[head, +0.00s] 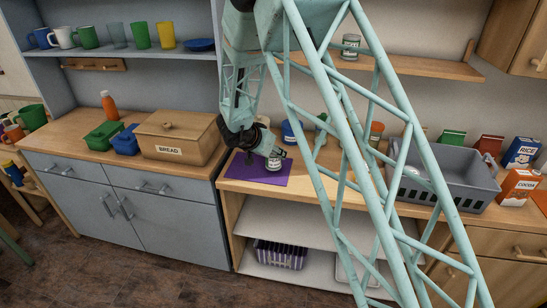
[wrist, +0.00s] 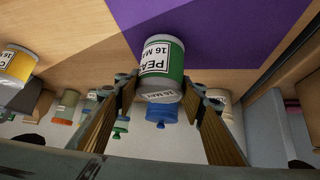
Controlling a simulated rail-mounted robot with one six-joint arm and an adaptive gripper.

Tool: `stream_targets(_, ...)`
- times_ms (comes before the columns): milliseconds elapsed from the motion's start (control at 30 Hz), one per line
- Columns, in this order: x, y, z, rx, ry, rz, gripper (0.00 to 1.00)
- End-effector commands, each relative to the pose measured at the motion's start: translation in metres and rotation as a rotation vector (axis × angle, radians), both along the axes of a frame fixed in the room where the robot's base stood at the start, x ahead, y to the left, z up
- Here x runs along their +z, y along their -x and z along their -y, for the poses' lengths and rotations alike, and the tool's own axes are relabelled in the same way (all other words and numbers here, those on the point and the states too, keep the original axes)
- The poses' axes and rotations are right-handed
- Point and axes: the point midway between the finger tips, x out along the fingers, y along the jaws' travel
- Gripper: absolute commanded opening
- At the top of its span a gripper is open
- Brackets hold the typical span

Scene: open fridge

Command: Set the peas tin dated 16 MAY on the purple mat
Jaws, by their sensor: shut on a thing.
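The peas tin (wrist: 161,62) is green and white with a grey lid. Its label reads PEAS, 16 MAY, and appears upside down in the wrist view. My gripper (wrist: 160,84) is shut on it, with one finger on each side near the lid. The purple mat (wrist: 220,25) lies at the tin's base end. In the head view the tin (head: 274,163) is upright at the right part of the mat (head: 252,176), just below my gripper (head: 272,153). I cannot tell whether its base touches the mat.
A bread box (head: 180,139) stands left of the mat. A grey crate (head: 447,180) stands at the right. A blue container (head: 290,132) stands behind the tin. A yellow-labelled tin (wrist: 18,64) is in the wrist view. The mat's left part looks clear. My arm hides part of the counter.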

Motion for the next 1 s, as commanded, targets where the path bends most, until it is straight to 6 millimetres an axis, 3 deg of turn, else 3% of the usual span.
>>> stream_targets(167,-0.013,0.0,0.0,-0.001,0.0,0.001,0.2)
stream_targets(667,-0.016,0.0,0.0,-0.001,0.0,0.001,0.2)
stream_targets(700,-0.017,0.0,0.0,0.0,0.0,0.0,0.38)
stream_targets(800,-0.016,0.0,0.0,0.0,0.0,0.001,0.47)
stream_targets(1000,-0.017,0.0,0.0,0.0,0.0,0.0,0.51)
